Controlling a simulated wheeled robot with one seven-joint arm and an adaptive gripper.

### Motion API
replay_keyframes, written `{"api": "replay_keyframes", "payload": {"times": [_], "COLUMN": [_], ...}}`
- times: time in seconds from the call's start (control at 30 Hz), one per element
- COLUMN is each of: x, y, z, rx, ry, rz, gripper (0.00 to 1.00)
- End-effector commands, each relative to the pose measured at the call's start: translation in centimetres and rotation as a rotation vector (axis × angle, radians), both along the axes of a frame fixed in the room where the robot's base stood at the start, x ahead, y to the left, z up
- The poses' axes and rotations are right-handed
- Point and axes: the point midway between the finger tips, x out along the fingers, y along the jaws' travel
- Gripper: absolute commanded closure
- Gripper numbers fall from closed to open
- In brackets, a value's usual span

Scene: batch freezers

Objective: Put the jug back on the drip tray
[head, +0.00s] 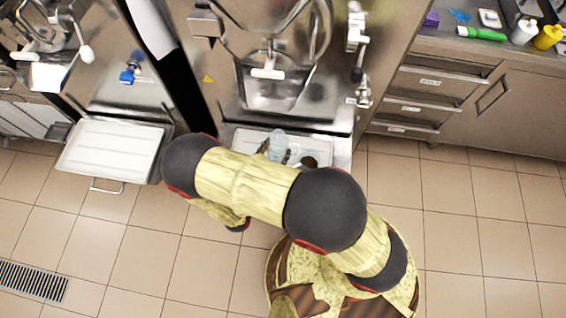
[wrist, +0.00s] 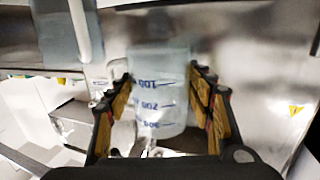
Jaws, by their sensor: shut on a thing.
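The jug (head: 277,143) is a translucent pale-blue measuring jug. In the wrist view the jug (wrist: 160,62) shows blue marks 100, 200 and 300 between the fingers. My gripper (wrist: 160,82) is shut on it, one finger on each side. In the head view my gripper (head: 275,152) is partly hidden by my arm. A pale tray (head: 243,134), which looks like the drip tray, lies below the middle machine's front. The jug overlaps this tray in the head view. I cannot tell whether the jug touches it, and my arm hides the tray's near side.
A dark brown round item (head: 308,162) shows at the tray's right. Another white tray (head: 110,148) with a handle juts out at the left machine. The middle machine's steel front (head: 285,90) stands close behind the jug. Drawers (head: 415,105) are at the right. The tiled floor (head: 480,210) is open.

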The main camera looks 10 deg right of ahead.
Motion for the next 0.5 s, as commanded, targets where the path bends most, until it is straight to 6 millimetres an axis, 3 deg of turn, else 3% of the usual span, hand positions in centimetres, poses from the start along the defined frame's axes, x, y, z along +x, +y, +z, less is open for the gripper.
{"api": "replay_keyframes", "payload": {"times": [0.1, 0.23, 0.5], "x": [-1.6, -2.2, -2.2], "y": [0.2, 0.2, 0.2], "z": [1.3, 1.3, -3.2], "rx": [-0.031, -0.042, -0.044], "ry": [-0.033, -0.044, -0.043], "rz": [-0.001, -0.004, -0.005], "gripper": [0.77, 0.77, 0.77]}}
